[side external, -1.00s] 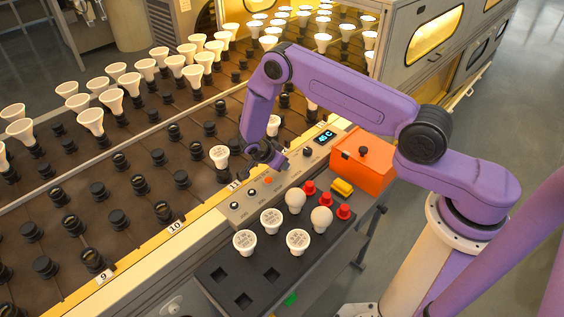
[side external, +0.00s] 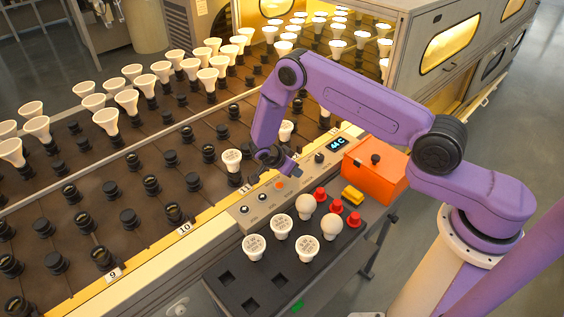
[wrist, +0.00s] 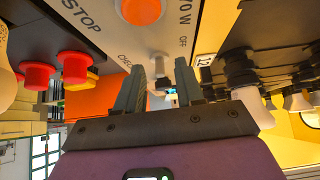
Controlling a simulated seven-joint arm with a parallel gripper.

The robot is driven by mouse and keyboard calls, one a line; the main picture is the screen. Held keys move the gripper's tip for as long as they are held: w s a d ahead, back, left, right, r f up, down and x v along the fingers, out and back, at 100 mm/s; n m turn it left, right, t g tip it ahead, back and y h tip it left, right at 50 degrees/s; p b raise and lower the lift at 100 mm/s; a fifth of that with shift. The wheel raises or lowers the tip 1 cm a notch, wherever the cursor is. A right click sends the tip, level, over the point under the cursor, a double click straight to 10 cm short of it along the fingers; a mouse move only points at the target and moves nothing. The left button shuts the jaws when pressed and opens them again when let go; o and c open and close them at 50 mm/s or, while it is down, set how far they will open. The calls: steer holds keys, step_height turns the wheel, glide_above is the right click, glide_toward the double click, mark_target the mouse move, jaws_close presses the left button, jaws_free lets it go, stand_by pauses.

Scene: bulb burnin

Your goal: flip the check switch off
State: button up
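The control panel (side external: 262,205) runs along the near side of the dark socket bed. In the wrist view, its face (wrist: 205,12) carries an orange button (wrist: 140,10) and lettering that includes "STOP", "CHECK" and "OFF". The check switch (wrist: 160,64) appears beside "CHECK" and "OFF", with a pale round base; its lever position is unclear. My gripper (wrist: 161,70) is open, its two fingers on either side of the switch in that view. Contact cannot be told. In the side view, my gripper (side external: 290,168) is low over the panel, between the orange button (side external: 280,185) and a dark knob (side external: 319,158).
A dark tray (side external: 238,303) right in front of the panel holds several bulbs. Sockets and upright bulbs (side external: 231,158) fill the bed behind my gripper.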

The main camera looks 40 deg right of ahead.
steer(key=v, duration=1.7)
steer(key=s+a+r+n+t+y, duration=0.15)
steer(key=s+r+n+y, duration=0.25)
steer(key=s+r+n, duration=1)
steer(key=s+d+r+n+y, duration=0.1)
steer(key=s+d+n+y, duration=0.1)
steer(key=s+n, duration=0.6)
steer(key=s+d+r+n+g+y, duration=0.1)
steer(key=s+d+n, duration=0.3)
steer(key=s+n, duration=0.4)
steer(key=s+r+y, duration=0.1)
steer(key=s, duration=0.4)
steer(key=shift+n, duration=0.3)
steer(key=shift+w+d, duration=0.1)
steer(key=shift+d, duration=0.05)
